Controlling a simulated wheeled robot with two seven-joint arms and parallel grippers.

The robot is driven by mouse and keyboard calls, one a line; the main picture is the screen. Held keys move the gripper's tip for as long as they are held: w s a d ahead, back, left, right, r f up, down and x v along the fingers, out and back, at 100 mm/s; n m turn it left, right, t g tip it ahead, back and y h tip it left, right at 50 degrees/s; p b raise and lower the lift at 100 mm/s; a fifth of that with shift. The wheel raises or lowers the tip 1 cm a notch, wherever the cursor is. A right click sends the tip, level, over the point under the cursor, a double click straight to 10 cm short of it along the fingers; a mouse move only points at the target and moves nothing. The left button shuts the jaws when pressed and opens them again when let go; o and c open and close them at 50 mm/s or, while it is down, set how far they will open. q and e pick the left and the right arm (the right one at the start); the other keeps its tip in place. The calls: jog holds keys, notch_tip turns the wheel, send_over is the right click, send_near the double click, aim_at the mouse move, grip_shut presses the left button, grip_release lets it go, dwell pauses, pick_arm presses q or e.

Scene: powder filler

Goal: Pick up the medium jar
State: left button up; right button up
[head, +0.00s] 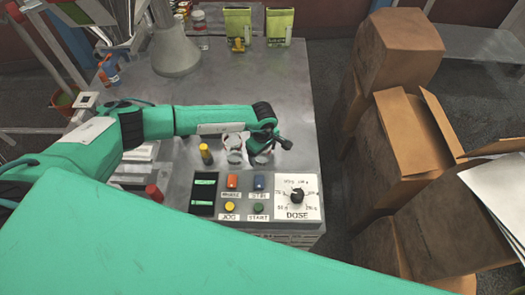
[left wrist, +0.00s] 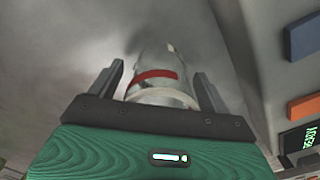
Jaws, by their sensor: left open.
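In the left wrist view a clear jar with a red band (left wrist: 155,88) stands between the two dark fingers of my left gripper (left wrist: 163,84). The fingers are open, one on each side of it, and I see no firm grip. In the head view my left gripper (head: 272,143) is over the metal table, behind the control panel. A clear jar (head: 234,148) stands just left of it, and another round jar-like shape (head: 259,157) is partly hidden under it. I cannot tell by size which is the medium jar. My right gripper is not in view.
The control panel (head: 243,197) with buttons and a dose dial (head: 297,195) lies in front. A small yellow-topped item (head: 205,153) and a red cylinder (head: 154,193) stand left. Green packs (head: 238,22) stand at the back. Cardboard boxes (head: 400,45) stand right of the table. The table's middle is clear.

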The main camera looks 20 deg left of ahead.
pick_arm(q)
jog(key=c, duration=1.1)
jog(key=shift+r, duration=0.1)
